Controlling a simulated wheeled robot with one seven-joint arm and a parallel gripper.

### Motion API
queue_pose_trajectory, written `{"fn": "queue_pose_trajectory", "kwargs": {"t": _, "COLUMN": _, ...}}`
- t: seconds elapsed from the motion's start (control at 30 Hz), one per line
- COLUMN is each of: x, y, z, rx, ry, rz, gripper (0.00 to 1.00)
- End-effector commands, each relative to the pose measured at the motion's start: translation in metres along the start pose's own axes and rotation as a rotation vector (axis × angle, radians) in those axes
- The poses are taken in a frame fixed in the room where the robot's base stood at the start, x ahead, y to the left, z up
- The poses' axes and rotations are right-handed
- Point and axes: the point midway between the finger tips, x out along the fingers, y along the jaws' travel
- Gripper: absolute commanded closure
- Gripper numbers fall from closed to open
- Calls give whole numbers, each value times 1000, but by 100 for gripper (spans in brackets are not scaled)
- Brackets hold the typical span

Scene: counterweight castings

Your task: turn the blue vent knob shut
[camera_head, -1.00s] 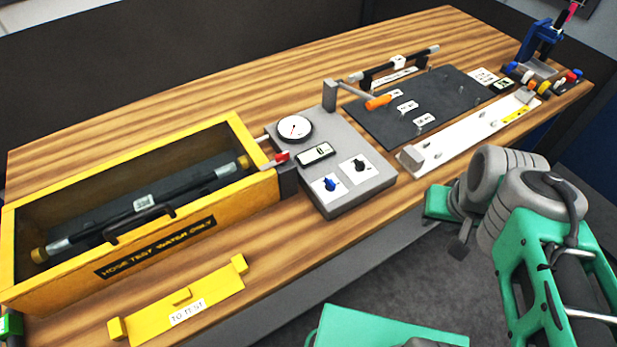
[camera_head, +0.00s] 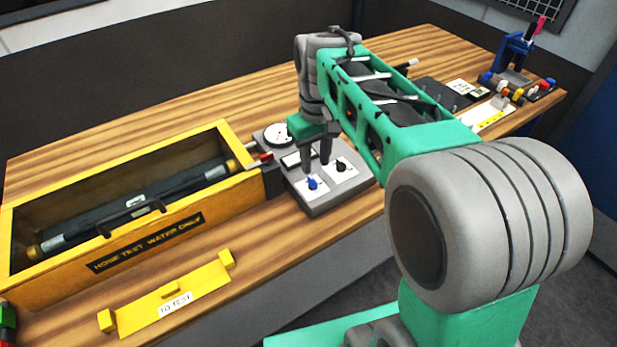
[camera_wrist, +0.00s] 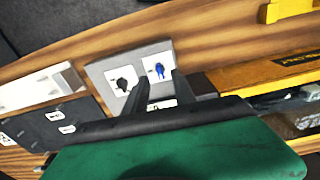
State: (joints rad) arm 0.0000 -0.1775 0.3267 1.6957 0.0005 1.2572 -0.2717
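The blue vent knob (camera_head: 312,184) sits on a white plate on the grey control box (camera_head: 325,204), to the left of a black knob (camera_head: 341,166). In the wrist view the blue knob (camera_wrist: 160,70) shows just beyond the fingertips, with the black knob (camera_wrist: 122,83) to its left. My gripper (camera_head: 316,170) points down above the box, close to the blue knob. Its two dark fingers are apart with nothing between them, and it also shows open in the wrist view (camera_wrist: 160,82). I see no contact with the knob.
A yellow trough (camera_head: 238,200) holding a dark hose stands left of the box. A red-handled valve (camera_head: 262,157) lies between them. A yellow stand (camera_head: 170,300) lies at the table's front.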

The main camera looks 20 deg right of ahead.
Motion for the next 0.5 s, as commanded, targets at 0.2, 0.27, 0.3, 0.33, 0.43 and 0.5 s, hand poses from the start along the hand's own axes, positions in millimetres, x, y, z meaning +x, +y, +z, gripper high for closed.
{"fn": "queue_pose_trajectory", "kwargs": {"t": 0.2, "x": 11, "y": 5, "z": -19, "rx": -46, "ry": -45, "rz": -14, "gripper": 68}}
{"fn": "queue_pose_trajectory", "kwargs": {"t": 0.27, "x": 20, "y": 4, "z": -18, "rx": -45, "ry": -44, "rz": -14, "gripper": 68}}
{"fn": "queue_pose_trajectory", "kwargs": {"t": 0.3, "x": 27, "y": 4, "z": -18, "rx": -45, "ry": -45, "rz": -14, "gripper": 68}}
{"fn": "queue_pose_trajectory", "kwargs": {"t": 0.33, "x": 33, "y": 4, "z": -17, "rx": -45, "ry": -45, "rz": -14, "gripper": 68}}
{"fn": "queue_pose_trajectory", "kwargs": {"t": 0.43, "x": 53, "y": 4, "z": -17, "rx": -44, "ry": -44, "rz": -13, "gripper": 68}}
{"fn": "queue_pose_trajectory", "kwargs": {"t": 0.5, "x": 64, "y": 4, "z": -17, "rx": -44, "ry": -43, "rz": -13, "gripper": 68}}
